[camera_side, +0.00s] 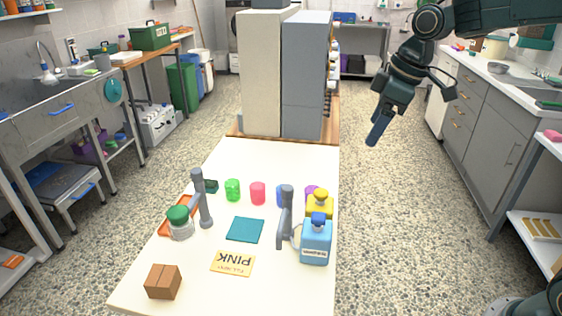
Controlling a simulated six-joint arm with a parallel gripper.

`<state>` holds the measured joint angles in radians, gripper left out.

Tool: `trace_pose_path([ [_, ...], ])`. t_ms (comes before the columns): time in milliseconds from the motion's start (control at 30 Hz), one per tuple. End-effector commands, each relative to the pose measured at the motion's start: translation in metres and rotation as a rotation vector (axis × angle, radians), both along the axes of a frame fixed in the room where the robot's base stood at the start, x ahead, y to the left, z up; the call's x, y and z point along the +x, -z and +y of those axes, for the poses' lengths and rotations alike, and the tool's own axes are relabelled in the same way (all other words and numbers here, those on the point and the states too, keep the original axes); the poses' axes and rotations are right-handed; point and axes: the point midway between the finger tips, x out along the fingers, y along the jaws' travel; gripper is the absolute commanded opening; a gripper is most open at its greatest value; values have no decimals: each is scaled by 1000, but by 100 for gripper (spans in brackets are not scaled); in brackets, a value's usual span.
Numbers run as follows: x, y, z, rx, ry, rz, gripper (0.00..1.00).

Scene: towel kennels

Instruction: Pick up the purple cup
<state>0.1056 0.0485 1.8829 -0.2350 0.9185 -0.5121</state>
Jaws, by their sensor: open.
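The purple cup (311,190) stands on the white table near its right edge. My gripper (377,133) hangs in the air to the right of the table, above and right of the cup. It is open and empty, with its fingers pointing down; the fingers overlap in this view. The gripper is well apart from the cup.
A blue cup (281,196), pink cup (258,193) and green cup (232,190) stand left. Tall boxes (305,75) rise behind.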

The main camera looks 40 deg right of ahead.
Motion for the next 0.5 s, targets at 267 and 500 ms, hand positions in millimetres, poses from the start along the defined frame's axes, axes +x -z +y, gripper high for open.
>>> trace_pose_path([
  [267, 59, 34, -9, -6, -153, 34, 73],
  [500, 103, 74, -18, -3, -286, 56, 73],
])
